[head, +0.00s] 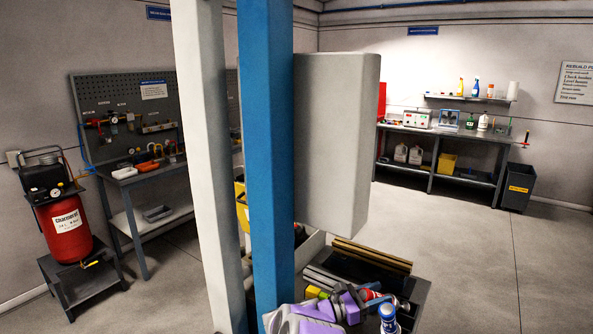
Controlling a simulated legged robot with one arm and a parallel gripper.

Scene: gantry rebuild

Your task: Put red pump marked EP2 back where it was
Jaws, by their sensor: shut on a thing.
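My gripper (352,299), with purple and pale grey parts, is low in the head view, over the dark cart top at the bottom middle. It appears shut on a small red thing (370,294), likely the red pump. Only a little of it shows, and no EP2 marking can be read. The fingers are small and partly hidden by the arm, so their exact hold on it is unclear.
A blue post (266,150) and a pale post block the middle view. Brown and grey bars (372,256) lie behind my gripper. A pegboard bench (150,172) and red compressor (65,230) stand left. A back bench (445,132) stands right.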

